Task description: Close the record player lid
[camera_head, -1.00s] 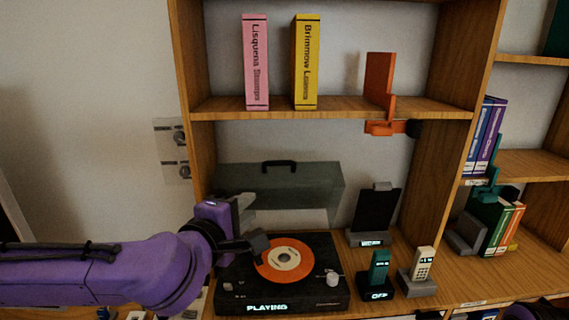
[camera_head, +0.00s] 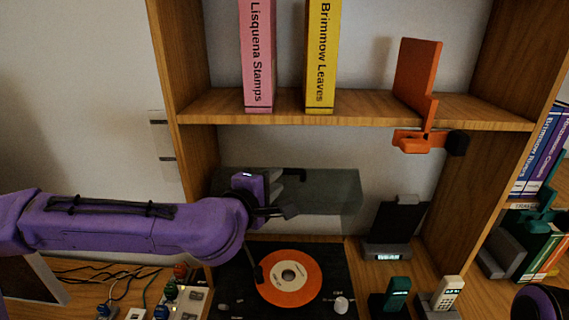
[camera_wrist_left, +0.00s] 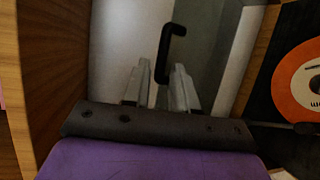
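The record player (camera_head: 335,265) stands on the shelf with an orange record (camera_head: 305,285) on it. Its smoky see-through lid (camera_head: 338,190) stands raised behind the deck. The lid's black handle shows in the left wrist view (camera_wrist_left: 166,50), its lower end between the fingertip lines. In the head view my left gripper (camera_head: 284,200) is in front of the lid and hides part of it and most of the handle. In the left wrist view its two grey fingers (camera_wrist_left: 158,84) are apart with nothing clearly held. Contact with the handle cannot be told. My right gripper is not in view.
An upper shelf (camera_head: 350,107) with pink (camera_head: 257,55) and yellow (camera_head: 320,55) books is above the lid. A black stand (camera_head: 396,225) and phones (camera_head: 395,293) are right of the player. A wooden side panel (camera_head: 200,160) is at left.

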